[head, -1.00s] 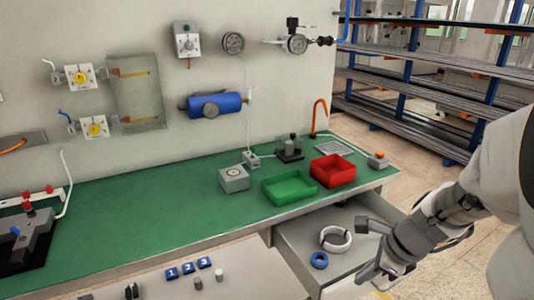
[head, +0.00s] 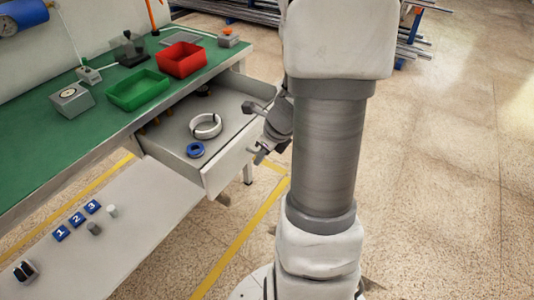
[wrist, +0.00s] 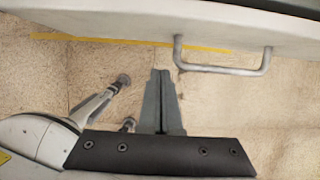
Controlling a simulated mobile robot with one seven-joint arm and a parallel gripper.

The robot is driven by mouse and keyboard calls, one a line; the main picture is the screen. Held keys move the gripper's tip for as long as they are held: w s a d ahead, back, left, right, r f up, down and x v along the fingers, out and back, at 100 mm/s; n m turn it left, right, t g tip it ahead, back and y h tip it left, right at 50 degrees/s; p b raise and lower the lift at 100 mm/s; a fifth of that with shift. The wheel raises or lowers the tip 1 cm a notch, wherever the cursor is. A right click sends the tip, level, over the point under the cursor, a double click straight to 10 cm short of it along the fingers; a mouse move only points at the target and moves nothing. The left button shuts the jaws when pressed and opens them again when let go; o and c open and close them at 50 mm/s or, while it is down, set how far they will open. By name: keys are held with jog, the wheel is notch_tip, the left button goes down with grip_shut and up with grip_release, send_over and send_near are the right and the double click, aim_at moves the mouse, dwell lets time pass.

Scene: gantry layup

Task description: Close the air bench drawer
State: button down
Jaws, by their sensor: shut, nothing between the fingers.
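The air bench drawer (head: 222,118) is pulled out from under the green-topped bench (head: 60,140). A white ring (head: 207,133) and a blue ring (head: 195,150) lie inside it. My gripper (head: 259,156) is just outside the drawer front (head: 225,167), with part of it hidden by my arm. In the wrist view my fingers (wrist: 161,73) are together and hold nothing. The grey bar handle (wrist: 230,71) shows just right of the fingertips, on the pale drawer front (wrist: 130,22). I cannot tell whether the fingers touch the front.
A green tray (head: 137,101) and a red tray (head: 182,68) stand on the bench above the drawer. A pale shelf (head: 130,215) with blue numbered blocks (head: 77,219) lies at lower left. Open speckled floor (head: 440,180) is to the right.

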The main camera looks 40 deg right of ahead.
aim_at(249, 151)
jog(key=shift+w+a+r, duration=0.15)
jog(key=shift+w+a, duration=0.15)
jog(key=shift+w, duration=0.55)
jog(key=shift+w+a+r, duration=0.1)
jog(key=shift+w+a, duration=0.2)
jog(key=shift+w, duration=0.5)
